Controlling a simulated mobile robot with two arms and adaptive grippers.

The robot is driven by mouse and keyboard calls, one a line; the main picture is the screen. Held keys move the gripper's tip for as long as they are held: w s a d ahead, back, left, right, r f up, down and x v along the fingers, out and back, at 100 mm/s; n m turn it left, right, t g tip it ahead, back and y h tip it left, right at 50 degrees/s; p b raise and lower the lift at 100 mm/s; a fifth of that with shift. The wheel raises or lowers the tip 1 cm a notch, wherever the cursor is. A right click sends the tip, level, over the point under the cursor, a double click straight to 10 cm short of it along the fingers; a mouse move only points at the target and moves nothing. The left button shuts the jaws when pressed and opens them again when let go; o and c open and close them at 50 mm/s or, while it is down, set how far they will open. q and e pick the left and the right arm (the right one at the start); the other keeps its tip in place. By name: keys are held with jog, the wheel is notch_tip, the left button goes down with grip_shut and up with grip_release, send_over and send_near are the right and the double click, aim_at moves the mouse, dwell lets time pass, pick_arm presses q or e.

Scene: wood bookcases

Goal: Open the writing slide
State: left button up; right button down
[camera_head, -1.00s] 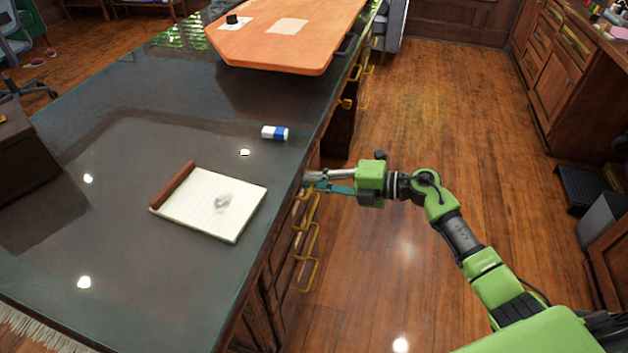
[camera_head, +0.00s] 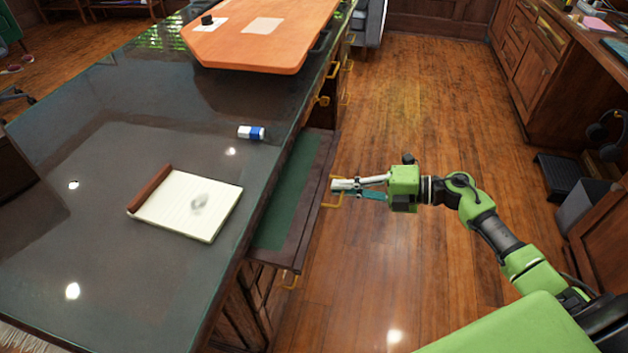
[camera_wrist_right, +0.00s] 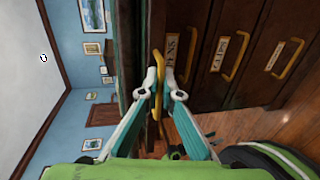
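The writing slide (camera_head: 288,190), a board with a green inlay and dark wood edge, sticks out from the right side of the desk under its top. Its brass handle (camera_head: 338,200) is on the front edge; in the right wrist view the handle (camera_wrist_right: 157,66) runs between the fingertips. My right gripper (camera_head: 336,187) is shut on this handle, and its fingers (camera_wrist_right: 159,88) close around it in the wrist view. My left gripper is in neither view.
The glossy dark desk top (camera_head: 95,220) bears a notepad (camera_head: 190,205), a blue and white eraser (camera_head: 251,132) and an orange board (camera_head: 265,30). Labelled drawers (camera_wrist_right: 232,60) with brass handles lie beside the slide. The wood floor (camera_head: 420,110) to the right is open.

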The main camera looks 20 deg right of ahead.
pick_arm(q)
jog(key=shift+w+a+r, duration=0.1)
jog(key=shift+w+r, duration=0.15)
pick_arm(e)
jog(key=f+v, duration=0.1)
jog(key=v, duration=0.8)
jog(key=f+v, duration=0.2)
jog(key=v, duration=0.7)
jog(key=shift+s+d+f, duration=0.25)
jog(key=shift+d+f, duration=0.1)
jog(key=shift+d, duration=0.05)
jog(key=c, duration=2.6)
grip_release()
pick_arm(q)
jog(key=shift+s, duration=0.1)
pick_arm(e)
jog(key=shift+o, duration=0.2)
jog(key=v, duration=1.2)
